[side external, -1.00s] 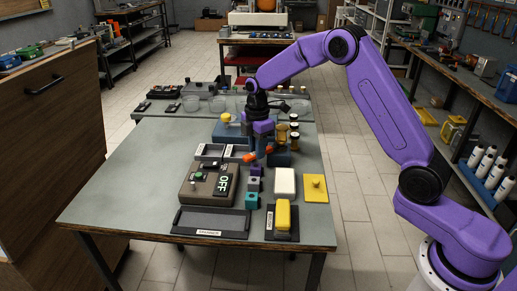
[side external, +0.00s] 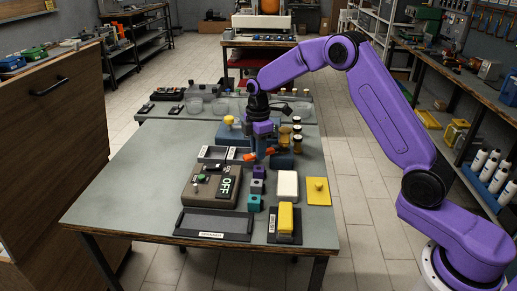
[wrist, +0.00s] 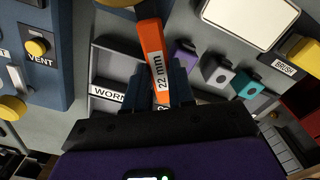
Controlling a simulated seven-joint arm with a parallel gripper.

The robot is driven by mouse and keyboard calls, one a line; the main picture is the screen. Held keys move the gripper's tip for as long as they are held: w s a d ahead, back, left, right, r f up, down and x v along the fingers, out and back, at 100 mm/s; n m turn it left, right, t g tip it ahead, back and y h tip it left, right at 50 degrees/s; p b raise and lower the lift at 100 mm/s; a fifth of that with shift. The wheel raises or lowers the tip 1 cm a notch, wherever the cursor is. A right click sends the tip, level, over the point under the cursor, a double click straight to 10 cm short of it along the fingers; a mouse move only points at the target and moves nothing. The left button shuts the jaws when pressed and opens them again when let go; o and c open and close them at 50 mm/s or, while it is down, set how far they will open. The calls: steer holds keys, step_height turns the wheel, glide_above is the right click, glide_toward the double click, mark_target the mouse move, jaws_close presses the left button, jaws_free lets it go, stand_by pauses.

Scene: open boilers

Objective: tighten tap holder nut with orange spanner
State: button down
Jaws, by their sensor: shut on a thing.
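My gripper (side external: 261,151) is shut on the orange spanner (side external: 250,156), above the far half of the table. In the wrist view the spanner (wrist: 154,58) stands between the two dark fingers (wrist: 160,90), with its "22 mm" label facing the camera. Its far end points to the top of the picture, close to a brass-coloured round part (wrist: 120,3) cut off by the edge. I cannot tell whether they touch. I cannot make out the tap holder nut for certain. A blue unit (wrist: 50,75) with a yellow knob marked VENT stands on the left of the wrist view.
A grey tray marked WORN (wrist: 104,75) lies beneath the gripper. Purple, grey and teal blocks (side external: 254,202) stand nearer. A brown box marked OFF (side external: 202,195), a white block (side external: 287,184) and a yellow plate (side external: 318,192) are around them. The table's left side (side external: 150,170) is clear.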

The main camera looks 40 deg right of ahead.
steer(key=shift+w+d+m, duration=0.15)
steer(key=shift+w+m, duration=0.4)
steer(key=shift+m, duration=0.15)
steer(key=shift+w+d+m, duration=0.25)
steer(key=shift+w+m, duration=0.15)
steer(key=shift+m, duration=0.3)
steer(key=shift+w+d+m, duration=0.2)
steer(key=shift+w+m, duration=0.25)
steer(key=shift+m, duration=0.05)
stand_by(0.3)
